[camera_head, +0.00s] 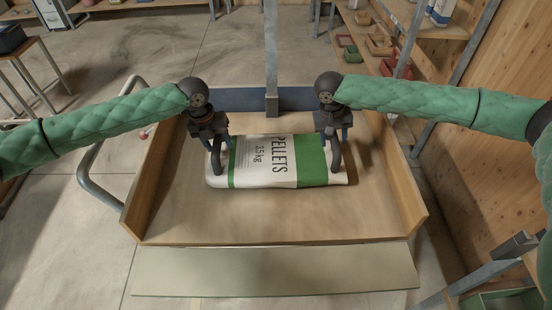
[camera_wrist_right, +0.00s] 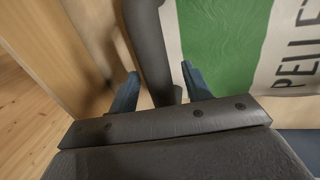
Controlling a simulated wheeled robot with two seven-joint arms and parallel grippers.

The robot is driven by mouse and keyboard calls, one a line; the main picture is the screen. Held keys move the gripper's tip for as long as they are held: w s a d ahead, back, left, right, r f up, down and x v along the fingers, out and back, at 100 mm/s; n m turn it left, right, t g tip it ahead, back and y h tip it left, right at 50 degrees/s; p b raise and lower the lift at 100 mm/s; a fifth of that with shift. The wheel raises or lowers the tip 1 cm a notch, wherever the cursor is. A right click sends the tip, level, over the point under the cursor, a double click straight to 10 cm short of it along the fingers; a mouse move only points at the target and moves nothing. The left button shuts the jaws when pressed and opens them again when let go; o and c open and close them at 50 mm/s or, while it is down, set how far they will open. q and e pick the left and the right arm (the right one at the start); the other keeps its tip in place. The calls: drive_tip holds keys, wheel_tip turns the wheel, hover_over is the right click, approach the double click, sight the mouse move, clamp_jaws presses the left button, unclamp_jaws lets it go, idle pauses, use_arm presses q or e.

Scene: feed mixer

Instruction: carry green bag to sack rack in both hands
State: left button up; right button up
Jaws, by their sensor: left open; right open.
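The green bag (camera_head: 311,165), white with green bands and the word PELLETS, lies flat in a wooden tray (camera_head: 285,225). It also shows in the right wrist view (camera_wrist_right: 225,35). My left gripper (camera_head: 217,160) is over the bag's left end, open. My right gripper (camera_head: 335,155) is over the bag's right part, open. In the right wrist view its two blue fingers (camera_wrist_right: 160,88) stand apart, with a dark bar between them. Whether either gripper touches the bag I cannot tell. Which structure is the sack rack I cannot tell.
The tray has raised side walls and a pale flap (camera_head: 275,272) at its front. A grey post (camera_head: 271,55) rises behind it. A bent metal handle (camera_head: 95,185) is at left. Shelves with boxes (camera_head: 378,45) stand at back right beside a wooden wall.

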use_arm(q)
clamp_jaws()
use_arm(e)
clamp_jaws()
use_arm(q)
drive_tip(key=shift+a, duration=0.1)
use_arm(e)
drive_tip(key=shift+d, duration=0.1)
idle(0.8)
use_arm(q)
drive_tip(key=shift+w+r, duration=0.15)
drive_tip(key=shift+r, duration=0.05)
use_arm(e)
drive_tip(key=shift+w+r, duration=0.1)
drive_tip(key=shift+r, duration=0.1)
